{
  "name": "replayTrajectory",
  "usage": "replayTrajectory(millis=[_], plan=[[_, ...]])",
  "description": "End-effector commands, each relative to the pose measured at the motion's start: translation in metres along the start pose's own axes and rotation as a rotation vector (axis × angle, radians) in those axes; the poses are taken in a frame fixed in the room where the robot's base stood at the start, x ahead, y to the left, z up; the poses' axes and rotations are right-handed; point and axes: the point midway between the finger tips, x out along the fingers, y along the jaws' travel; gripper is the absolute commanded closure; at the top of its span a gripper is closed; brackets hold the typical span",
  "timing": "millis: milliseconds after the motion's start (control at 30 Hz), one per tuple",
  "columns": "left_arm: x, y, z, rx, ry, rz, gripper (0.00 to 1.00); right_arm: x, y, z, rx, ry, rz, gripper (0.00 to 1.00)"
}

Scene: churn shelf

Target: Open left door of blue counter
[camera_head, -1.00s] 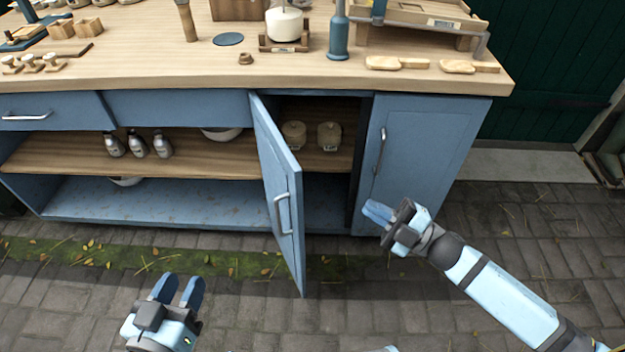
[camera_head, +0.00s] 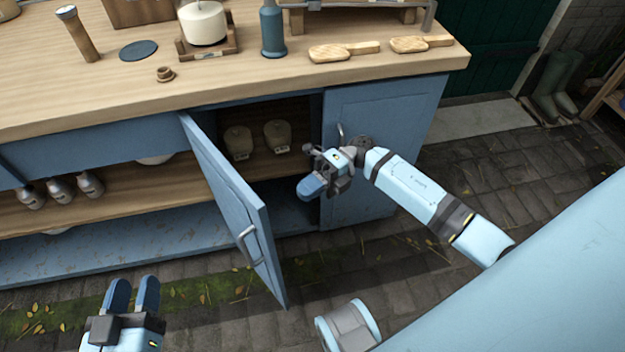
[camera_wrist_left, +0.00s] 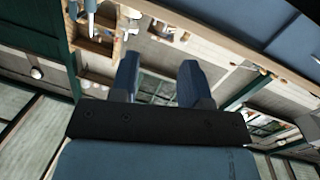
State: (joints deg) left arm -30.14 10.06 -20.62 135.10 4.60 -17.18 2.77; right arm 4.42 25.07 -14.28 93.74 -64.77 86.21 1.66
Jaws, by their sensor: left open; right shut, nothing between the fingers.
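The blue counter (camera_head: 60,142) has a wooden top. Its left door (camera_head: 232,205) stands ajar, swung out toward me, with a grey bar handle (camera_head: 248,245) on its face. The right door (camera_head: 378,110) is closed, its handle (camera_head: 340,135) partly hidden by my right arm. My right gripper (camera_head: 312,186) is shut and empty, in front of the cupboard opening and to the right of the open door, apparently not touching it. My left gripper (camera_head: 134,294) is open and empty, low in front of the counter, left of the door. Its fingers (camera_wrist_left: 160,85) show in the left wrist view.
Two beige jars (camera_head: 238,142) stand on the shelf behind the open door. Several metal bottles (camera_head: 60,190) stand on the open shelf at left. Wooden boards (camera_head: 345,50) and a blue bottle (camera_head: 272,30) are on the top.

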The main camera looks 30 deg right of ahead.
Motion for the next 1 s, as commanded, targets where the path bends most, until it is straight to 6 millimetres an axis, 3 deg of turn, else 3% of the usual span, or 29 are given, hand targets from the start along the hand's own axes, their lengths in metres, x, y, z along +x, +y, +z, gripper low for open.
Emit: replayTrajectory(millis=[200, 400, 1000], plan=[[0.002, 0.005, -0.009, -0.007, 0.056, 0.020, 0.57, 0.048, -0.001, 0.000, -0.002, 0.000, 0.005, 1.00], [0.002, 0.009, -0.019, -0.015, 0.108, 0.038, 0.57, 0.078, -0.001, 0.000, -0.001, 0.000, 0.004, 1.00], [0.003, 0.014, -0.029, -0.015, 0.131, 0.052, 0.57, 0.094, 0.002, 0.000, 0.002, -0.014, 0.001, 1.00]])
